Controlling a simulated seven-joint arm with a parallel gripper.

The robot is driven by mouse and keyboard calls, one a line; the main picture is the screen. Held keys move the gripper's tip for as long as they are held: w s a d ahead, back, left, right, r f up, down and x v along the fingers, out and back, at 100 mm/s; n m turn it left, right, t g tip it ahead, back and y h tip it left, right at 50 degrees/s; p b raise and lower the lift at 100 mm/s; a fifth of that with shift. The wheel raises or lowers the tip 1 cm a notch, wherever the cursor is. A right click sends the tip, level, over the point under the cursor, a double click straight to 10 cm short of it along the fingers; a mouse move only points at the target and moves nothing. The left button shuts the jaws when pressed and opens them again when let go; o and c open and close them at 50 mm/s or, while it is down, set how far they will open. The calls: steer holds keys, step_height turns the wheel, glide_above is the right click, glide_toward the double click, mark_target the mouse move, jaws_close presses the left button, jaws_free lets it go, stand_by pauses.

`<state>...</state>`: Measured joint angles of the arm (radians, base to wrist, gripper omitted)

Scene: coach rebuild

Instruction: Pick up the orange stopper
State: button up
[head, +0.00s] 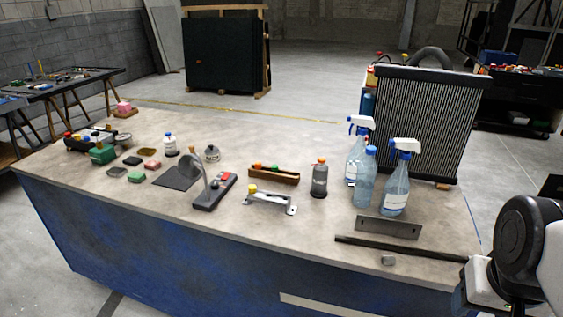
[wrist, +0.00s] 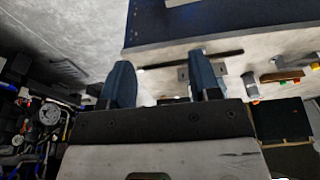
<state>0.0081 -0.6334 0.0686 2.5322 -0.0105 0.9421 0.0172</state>
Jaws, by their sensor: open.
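In the head view a small orange piece (head: 275,167), possibly the stopper, sits in a wooden tray (head: 290,181) beside a green piece (head: 258,166). A dark grey bottle (head: 319,182) to the right of the tray has an orange cap (head: 320,161). I cannot tell for sure which one is the stopper. In the wrist view my gripper (wrist: 162,82) is open, with nothing between its two fingers. It is well apart from the tray (wrist: 282,76), which shows small at the right. My gripper's fingers do not show in the head view.
Spray bottles (head: 395,187), a clear blue-capped bottle (head: 366,178) and a tall radiator (head: 428,120) stand right of the bottle. A flat metal plate (head: 388,228) and dark bar (head: 400,249) lie near the front right. A lamp-like tool (head: 212,192) stands left of the tray.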

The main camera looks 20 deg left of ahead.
steer(key=w+a+r+n, duration=0.2)
steer(key=w+a+r, duration=0.2)
steer(key=w, duration=0.6)
steer(key=w+a+r+n, duration=0.3)
steer(key=w+a, duration=0.1)
steer(key=w, duration=0.6)
steer(key=w+a+n+g, duration=0.1)
steer(key=w+a+n, duration=0.3)
steer(key=w+a, duration=1)
steer(key=w+a+f+n+g, duration=0.1)
steer(key=w+a+f+n, duration=0.15)
steer(key=w+a, duration=0.5)
steer(key=w+a+f+n, duration=0.25)
steer(key=w+a, duration=0.35)
steer(key=a, duration=0.3)
steer(key=w+a+f+n, duration=0.1)
steer(key=w+a+f, duration=0.1)
steer(key=a, duration=0.4)
steer(key=w+a+f+n, duration=0.1)
steer(key=w+a+f, duration=0.1)
steer(key=a+f, duration=0.3)
steer(key=w+a+f+n, duration=0.1)
steer(key=a+f, duration=0.3)
steer(key=a, duration=0.4)
steer(key=shift+w+a+f+g, duration=0.15)
steer(key=shift+w+a+g, duration=0.2)
steer(key=shift+w, duration=0.4)
steer(key=shift+a+f+n, duration=0.15)
steer(key=shift+a+n, duration=0.1)
steer(key=shift+n, duration=0.05)
